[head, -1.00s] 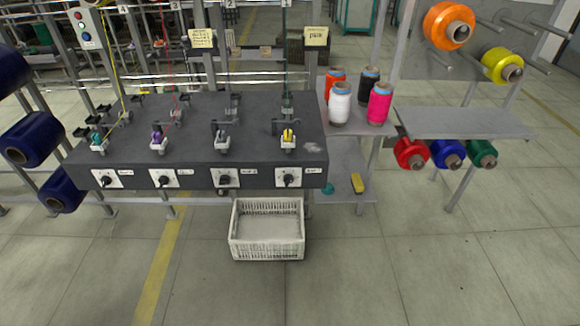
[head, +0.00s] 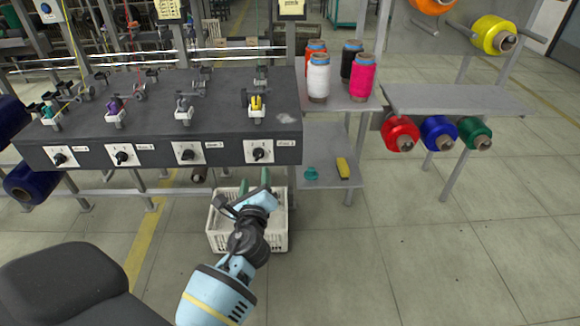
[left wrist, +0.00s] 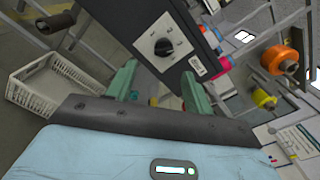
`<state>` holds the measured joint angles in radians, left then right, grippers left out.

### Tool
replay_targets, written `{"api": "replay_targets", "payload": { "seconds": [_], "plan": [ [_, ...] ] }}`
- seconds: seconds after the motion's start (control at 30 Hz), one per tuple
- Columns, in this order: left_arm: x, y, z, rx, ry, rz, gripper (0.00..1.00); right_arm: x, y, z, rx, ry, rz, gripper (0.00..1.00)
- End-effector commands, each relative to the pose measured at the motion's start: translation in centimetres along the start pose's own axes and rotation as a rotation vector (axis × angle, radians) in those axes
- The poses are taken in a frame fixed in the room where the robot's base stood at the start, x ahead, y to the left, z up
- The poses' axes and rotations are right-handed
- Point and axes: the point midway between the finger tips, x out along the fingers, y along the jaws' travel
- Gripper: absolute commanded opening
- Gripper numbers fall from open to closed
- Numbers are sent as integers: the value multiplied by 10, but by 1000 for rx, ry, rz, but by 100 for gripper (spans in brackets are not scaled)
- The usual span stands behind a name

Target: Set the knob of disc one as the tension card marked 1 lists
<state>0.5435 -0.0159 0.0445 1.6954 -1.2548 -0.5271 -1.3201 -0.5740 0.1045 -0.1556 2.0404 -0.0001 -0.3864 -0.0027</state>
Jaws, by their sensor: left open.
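Four black knobs on white plates line the front of the dark bench. The rightmost knob (head: 259,153) has a label that seems to read 1, and a dial knob also shows up close in the left wrist view (left wrist: 163,46). I cannot read its setting. My left gripper (head: 254,180) is open and empty, its green fingers pointing toward the bench front, just below the rightmost knob and apart from it. In the left wrist view the fingers (left wrist: 159,76) stand apart, below the dial. Yellow notes hang above the bench; I cannot read a tension card. My right gripper is out of view.
A white crate (head: 275,243) stands on the floor below the bench, behind my left arm. Thread cones (head: 319,80) stand on the shelf at the right. A yellow object (head: 343,168) lies on the lower shelf. Floor at the right is clear.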

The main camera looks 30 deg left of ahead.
Motion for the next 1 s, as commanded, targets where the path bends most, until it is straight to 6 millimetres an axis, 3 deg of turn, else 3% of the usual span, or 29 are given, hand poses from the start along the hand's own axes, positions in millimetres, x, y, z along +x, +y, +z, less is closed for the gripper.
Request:
{"api": "replay_targets", "payload": {
  "seconds": [0.33,0.7,1.0],
  "plan": [
    [11,-4,5,28,-19,-2,52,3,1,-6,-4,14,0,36],
    [62,-3,5,27,-18,-1,52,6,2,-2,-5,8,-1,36],
    [82,-3,6,26,-16,-2,52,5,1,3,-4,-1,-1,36]
  ]
}}
